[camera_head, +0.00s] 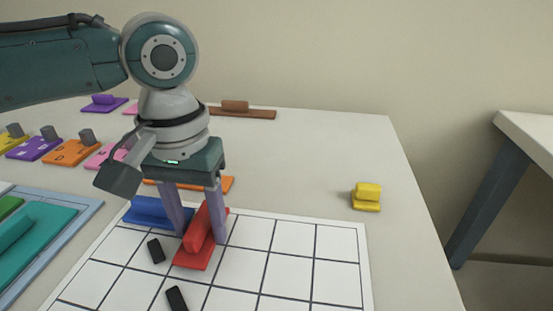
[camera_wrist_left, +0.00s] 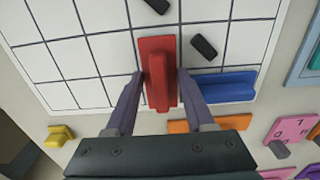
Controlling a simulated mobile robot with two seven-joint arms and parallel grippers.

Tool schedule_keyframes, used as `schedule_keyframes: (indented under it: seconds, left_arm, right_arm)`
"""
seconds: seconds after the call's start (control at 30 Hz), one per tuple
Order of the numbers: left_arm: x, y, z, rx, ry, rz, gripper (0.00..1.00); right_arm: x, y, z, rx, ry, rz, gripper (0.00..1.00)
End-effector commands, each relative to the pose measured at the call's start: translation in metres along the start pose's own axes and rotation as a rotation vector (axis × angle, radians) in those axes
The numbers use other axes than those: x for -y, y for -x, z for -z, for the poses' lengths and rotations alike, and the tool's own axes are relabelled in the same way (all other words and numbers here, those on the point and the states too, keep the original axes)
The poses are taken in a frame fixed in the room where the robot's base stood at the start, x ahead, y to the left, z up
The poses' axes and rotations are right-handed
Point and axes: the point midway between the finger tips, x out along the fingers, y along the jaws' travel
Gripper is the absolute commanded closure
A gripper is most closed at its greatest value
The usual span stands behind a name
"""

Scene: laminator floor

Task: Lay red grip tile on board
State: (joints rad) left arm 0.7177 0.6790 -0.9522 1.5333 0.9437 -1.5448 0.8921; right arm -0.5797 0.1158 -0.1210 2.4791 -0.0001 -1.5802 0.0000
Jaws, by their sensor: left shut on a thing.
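The red grip tile (camera_head: 199,240) is a flat red plate with a raised bar along it. My left gripper (camera_head: 199,236) points down and is shut on the bar, one finger on each side. The wrist view also shows the red tile (camera_wrist_left: 158,92) between both fingers of my left gripper (camera_wrist_left: 160,82). The tile is over the near-wall edge rows of the white gridded board (camera_head: 292,238); I cannot tell whether it touches the board. The blue grip tile (camera_head: 150,211) lies at the board's edge beside it. My right gripper is not in view.
Two small black blocks (camera_head: 156,250) (camera_head: 176,298) lie on the board. An orange tile (camera_head: 225,184) lies behind the gripper and a yellow piece (camera_head: 367,196) to the right. A blue tray (camera_head: 85,212) with a teal tile (camera_head: 50,222) stands left. The board's right squares are clear.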

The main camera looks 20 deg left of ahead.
Motion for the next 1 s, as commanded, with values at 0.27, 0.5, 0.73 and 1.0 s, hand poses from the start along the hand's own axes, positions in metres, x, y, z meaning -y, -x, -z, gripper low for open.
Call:
schedule_keyframes:
  seconds: [0.27, 0.5, 0.73, 1.0]
  left_arm:
    - [0.0, -0.0102, 0.0001, -0.001, -0.001, 0.0, 1.0]
    - [0.0, -0.0129, 0.0, 0.0, -0.001, 0.0, 0.42]
    - [0.0001, -0.0127, 0.0001, 0.0, -0.001, 0.0, 0.16]
    - [0.0002, -0.0111, 0.0003, -0.001, -0.001, 0.0, 0.16]
  right_arm:
    - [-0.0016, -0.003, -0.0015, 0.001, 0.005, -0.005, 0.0]
    - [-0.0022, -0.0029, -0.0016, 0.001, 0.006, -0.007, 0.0]
    - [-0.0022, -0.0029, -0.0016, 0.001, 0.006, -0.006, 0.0]
    - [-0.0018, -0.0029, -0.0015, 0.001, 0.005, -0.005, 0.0]
